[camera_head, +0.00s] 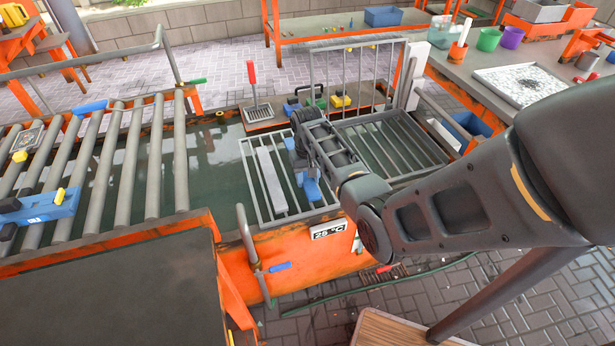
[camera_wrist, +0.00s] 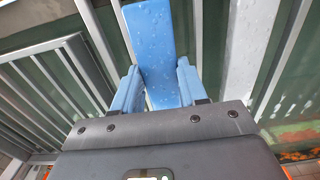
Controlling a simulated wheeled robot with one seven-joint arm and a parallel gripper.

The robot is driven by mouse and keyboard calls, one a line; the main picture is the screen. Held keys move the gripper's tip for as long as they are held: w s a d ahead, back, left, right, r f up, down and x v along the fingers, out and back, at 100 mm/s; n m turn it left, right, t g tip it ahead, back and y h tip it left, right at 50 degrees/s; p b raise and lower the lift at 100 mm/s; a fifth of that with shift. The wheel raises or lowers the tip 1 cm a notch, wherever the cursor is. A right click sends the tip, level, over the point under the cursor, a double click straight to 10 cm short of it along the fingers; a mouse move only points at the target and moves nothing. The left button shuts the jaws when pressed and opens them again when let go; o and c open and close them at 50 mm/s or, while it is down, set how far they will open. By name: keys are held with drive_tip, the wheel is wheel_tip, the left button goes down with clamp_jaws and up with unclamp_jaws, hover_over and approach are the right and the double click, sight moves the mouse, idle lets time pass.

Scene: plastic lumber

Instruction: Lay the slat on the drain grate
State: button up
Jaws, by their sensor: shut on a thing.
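My gripper (camera_wrist: 158,90) is shut on a blue slat (camera_wrist: 150,45), which has small wet-looking drops on its face. The slat runs lengthwise away from my wrist between the two blue fingers. In the head view the blue of the slat or fingers (camera_head: 312,189) shows beside my dark wrist, which hides much of it. It is over the metal drain grate (camera_head: 248,166) on the tank; I cannot tell whether it touches the bars. A light grey slat (camera_head: 271,180) lies on the grate just left of my gripper, and also shows in the wrist view (camera_wrist: 240,50).
A roller conveyor (camera_head: 150,160) with a blue device (camera_head: 40,207) is at left. An upright wire rack (camera_head: 345,75) stands behind the grate. A board with a red-handled tool (camera_head: 251,75) and coloured clamps is behind the tank. A workbench with cups (camera_head: 488,40) is at right.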

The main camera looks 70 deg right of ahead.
drive_tip(key=shift+f+b, duration=0.45)
drive_tip(key=shift+f, duration=0.2)
drive_tip(key=o, duration=1.3)
drive_tip(key=shift+r, duration=3.9)
